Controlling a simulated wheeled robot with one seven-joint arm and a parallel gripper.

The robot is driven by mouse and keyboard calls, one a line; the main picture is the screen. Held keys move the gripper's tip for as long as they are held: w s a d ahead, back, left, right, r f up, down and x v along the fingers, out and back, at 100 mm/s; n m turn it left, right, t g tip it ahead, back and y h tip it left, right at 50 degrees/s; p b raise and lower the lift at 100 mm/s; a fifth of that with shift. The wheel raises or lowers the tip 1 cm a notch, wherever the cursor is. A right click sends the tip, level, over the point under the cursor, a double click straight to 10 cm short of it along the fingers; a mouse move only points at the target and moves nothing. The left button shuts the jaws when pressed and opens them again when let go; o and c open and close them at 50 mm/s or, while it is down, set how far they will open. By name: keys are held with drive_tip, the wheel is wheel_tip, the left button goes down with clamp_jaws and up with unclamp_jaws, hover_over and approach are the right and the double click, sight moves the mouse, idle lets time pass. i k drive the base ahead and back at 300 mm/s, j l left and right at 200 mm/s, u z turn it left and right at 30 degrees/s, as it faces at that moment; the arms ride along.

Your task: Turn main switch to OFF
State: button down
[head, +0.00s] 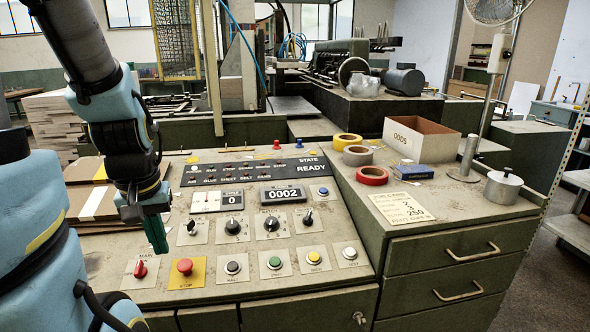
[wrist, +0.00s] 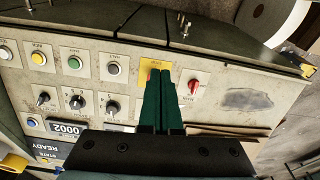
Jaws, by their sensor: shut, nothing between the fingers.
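The main switch (head: 140,269) is a red rotary knob on a pale plate at the lower left of the control panel. Its handle points roughly up in the head view; its position marks are too small to read. It also shows in the wrist view (wrist: 193,87), just right of the fingertips. My gripper (head: 157,236) has green fingers, shut together and empty. It hangs above the panel, up and slightly right of the switch in the head view, apart from it. In the wrist view the fingers (wrist: 162,76) cover most of the red stop button.
The yellow stop plate (head: 185,271) is right beside the switch. Push buttons (head: 274,263) and black rotary knobs (head: 270,224) fill the panel. The display (head: 282,195) reads 0002 under READY. Tape rolls (head: 371,176) and a cardboard box (head: 420,139) stand on the right cabinet.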

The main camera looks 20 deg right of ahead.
sight(140, 272)
drive_tip(key=l+u, duration=0.15)
drive_tip(key=u, duration=0.25)
drive_tip(key=l+u, duration=0.1)
drive_tip(key=u, duration=0.3)
drive_tip(key=k+l+u, duration=0.15)
drive_tip(key=l+u, duration=0.15)
drive_tip(key=u, duration=0.15)
drive_tip(key=k+l+u, duration=0.2)
drive_tip(key=u, duration=0.3)
drive_tip(key=l, duration=0.1)
